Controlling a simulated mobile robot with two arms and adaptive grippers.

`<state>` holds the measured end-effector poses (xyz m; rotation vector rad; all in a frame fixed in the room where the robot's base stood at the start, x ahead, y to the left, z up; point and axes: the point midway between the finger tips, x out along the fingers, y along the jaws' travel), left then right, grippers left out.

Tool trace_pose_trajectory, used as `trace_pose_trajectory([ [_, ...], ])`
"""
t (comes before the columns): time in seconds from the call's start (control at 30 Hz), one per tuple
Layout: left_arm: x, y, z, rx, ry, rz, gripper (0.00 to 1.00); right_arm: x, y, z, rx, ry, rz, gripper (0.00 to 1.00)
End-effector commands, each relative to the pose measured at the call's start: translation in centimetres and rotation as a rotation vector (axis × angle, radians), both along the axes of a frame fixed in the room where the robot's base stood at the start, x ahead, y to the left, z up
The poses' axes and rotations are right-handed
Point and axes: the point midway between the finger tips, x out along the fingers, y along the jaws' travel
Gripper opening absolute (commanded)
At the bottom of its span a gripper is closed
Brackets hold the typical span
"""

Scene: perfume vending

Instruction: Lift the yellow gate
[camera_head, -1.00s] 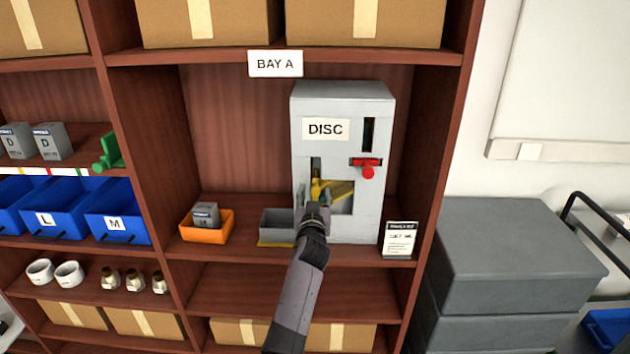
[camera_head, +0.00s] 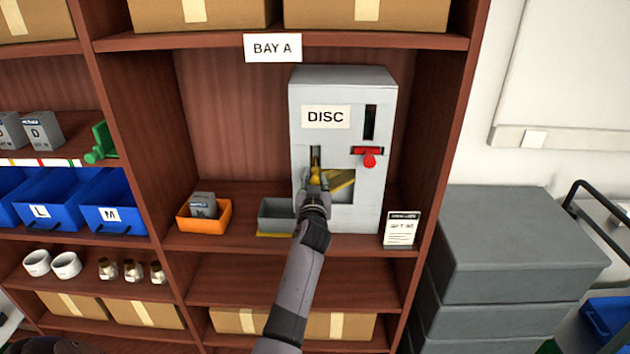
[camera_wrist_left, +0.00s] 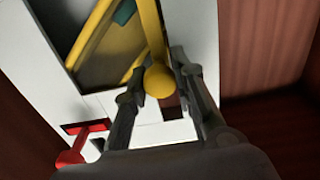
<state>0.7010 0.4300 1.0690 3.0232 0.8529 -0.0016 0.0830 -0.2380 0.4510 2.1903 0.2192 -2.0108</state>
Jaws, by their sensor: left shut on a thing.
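The yellow gate (camera_head: 340,181) lies slanted across the lower opening of the grey DISC machine (camera_head: 344,90). In the left wrist view the yellow gate (camera_wrist_left: 151,45) shows as a bar with a yellow ball knob (camera_wrist_left: 159,82) at its end. My left gripper (camera_head: 316,184) is at the machine's front, at the left side of the opening. In the left wrist view its fingers (camera_wrist_left: 157,88) are on both sides of the knob, shut on it. The gripper hides part of the gate in the head view. My right gripper is not in view.
A grey tray (camera_head: 276,214) and an orange bin (camera_head: 204,217) stand left on the same shelf. A small sign (camera_head: 401,230) stands at the right. The shelf's side wall is close on the right.

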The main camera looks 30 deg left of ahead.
Motion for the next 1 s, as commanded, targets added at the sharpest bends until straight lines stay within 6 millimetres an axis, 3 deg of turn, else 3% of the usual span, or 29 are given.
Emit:
trace_pose_trajectory([
  [0.23, 0.0, 0.0, 0.0, 0.001, -0.001, 0.0, 0.0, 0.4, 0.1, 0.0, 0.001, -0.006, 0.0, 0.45],
  [0.67, 0.0, 0.0, 0.1, 0.001, -0.002, 0.0, 0.0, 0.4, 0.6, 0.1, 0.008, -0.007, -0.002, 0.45],
  [0.77, 0.0, 0.0, 1.2, 0.0, -0.004, 0.0, 0.0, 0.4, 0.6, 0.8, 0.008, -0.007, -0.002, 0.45],
  [1.0, 0.0, 0.0, 6.0, 0.001, -0.005, 0.0, 0.0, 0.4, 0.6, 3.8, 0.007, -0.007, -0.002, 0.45],
])
